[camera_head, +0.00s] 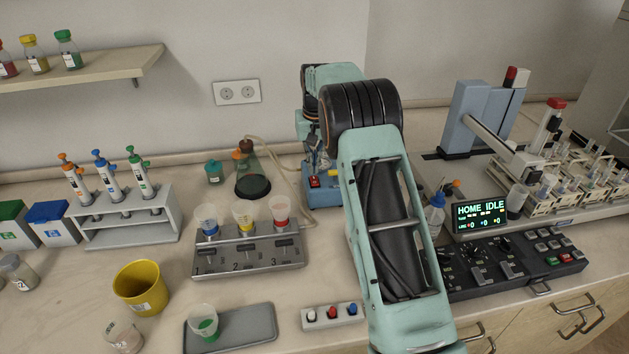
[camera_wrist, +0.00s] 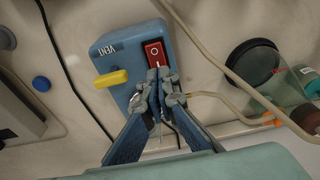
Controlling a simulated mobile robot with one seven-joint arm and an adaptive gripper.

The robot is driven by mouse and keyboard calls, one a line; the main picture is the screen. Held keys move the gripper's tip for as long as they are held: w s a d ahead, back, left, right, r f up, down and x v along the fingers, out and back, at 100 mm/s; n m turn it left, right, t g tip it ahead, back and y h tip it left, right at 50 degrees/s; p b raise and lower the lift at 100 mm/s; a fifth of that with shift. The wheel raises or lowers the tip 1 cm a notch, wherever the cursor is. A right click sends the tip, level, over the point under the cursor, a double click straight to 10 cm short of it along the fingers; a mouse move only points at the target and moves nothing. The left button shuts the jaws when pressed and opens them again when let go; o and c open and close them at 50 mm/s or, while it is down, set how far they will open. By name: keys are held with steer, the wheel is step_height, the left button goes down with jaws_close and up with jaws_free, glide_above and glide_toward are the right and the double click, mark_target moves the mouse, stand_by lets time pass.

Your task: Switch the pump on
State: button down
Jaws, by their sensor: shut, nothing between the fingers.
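The pump is a blue box (camera_wrist: 104,47) with a red rocker switch (camera_wrist: 155,53) and a yellow lever (camera_wrist: 111,78) beside the word VENT. In the head view the pump (camera_head: 324,198) stands on the bench against the back, partly hidden behind my arm, with its red switch (camera_head: 314,182) showing. My gripper (camera_wrist: 159,76) is shut and empty, with its fingertips at the lower end of the red switch. I cannot tell whether they touch it. In the head view my gripper (camera_head: 317,162) is just above the pump.
A hose runs from the pump to a dark-based flask (camera_head: 252,186) on its left. A numbered grey station (camera_head: 248,262) with several cups stands in front. A wash bottle (camera_head: 435,214) and a display reading HOME IDLE (camera_head: 482,216) are to the right.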

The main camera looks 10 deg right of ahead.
mark_target(314, 177)
steer(key=shift+s+f+b, duration=0.1)
steer(key=shift+f+b, duration=0.5)
steer(key=shift+f, duration=0.65)
stand_by(0.3)
steer(key=shift+r, duration=0.1)
steer(key=shift+r+p, duration=2.75)
steer(key=shift+r, duration=0.75)
